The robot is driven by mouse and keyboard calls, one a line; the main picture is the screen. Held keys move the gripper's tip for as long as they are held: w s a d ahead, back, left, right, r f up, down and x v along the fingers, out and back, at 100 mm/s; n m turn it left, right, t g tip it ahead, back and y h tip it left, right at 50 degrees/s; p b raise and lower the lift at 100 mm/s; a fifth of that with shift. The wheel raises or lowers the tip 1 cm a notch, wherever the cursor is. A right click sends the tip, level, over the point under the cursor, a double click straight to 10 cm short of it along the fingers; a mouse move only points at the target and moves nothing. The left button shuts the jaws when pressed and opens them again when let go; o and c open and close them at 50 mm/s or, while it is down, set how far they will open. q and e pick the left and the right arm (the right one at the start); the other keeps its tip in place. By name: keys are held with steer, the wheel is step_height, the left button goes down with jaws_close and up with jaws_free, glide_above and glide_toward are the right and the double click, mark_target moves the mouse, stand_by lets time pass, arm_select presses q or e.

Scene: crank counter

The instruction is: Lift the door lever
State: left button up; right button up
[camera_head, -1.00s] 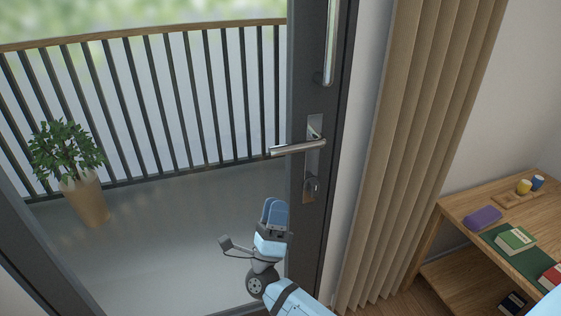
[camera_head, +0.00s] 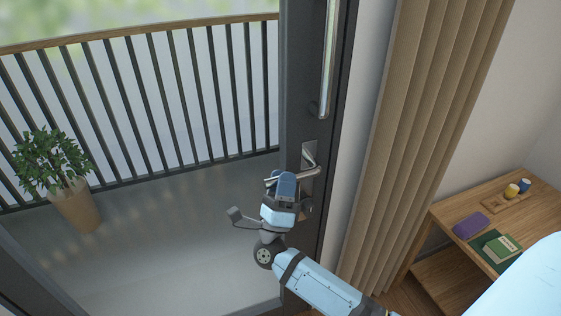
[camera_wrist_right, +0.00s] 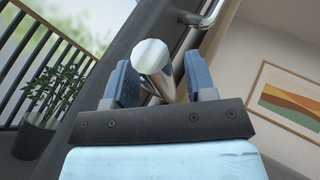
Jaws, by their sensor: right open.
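The silver door lever (camera_head: 311,173) sticks out to the left from its metal plate on the dark door frame, close to level. My right gripper (camera_head: 284,184) is at the lever's free end and hides part of it. In the right wrist view, the lever (camera_wrist_right: 152,56) lies between the two blue fingers of my right gripper (camera_wrist_right: 161,78), its round end toward the camera. The fingers are open on either side of it, with a gap visible at the right finger. My left gripper is not in view.
A long vertical handle (camera_head: 327,70) is above the lever. A beige curtain (camera_head: 415,120) hangs to the right, beside a wooden shelf (camera_head: 480,200) with books and cups. Behind the glass are a potted plant (camera_head: 75,205) and a balcony railing (camera_head: 150,110).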

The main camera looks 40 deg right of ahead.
steer(key=shift+w+d+r, duration=0.1)
steer(key=shift+d+r, duration=0.05)
steer(key=shift+r, duration=0.1)
jaws_close()
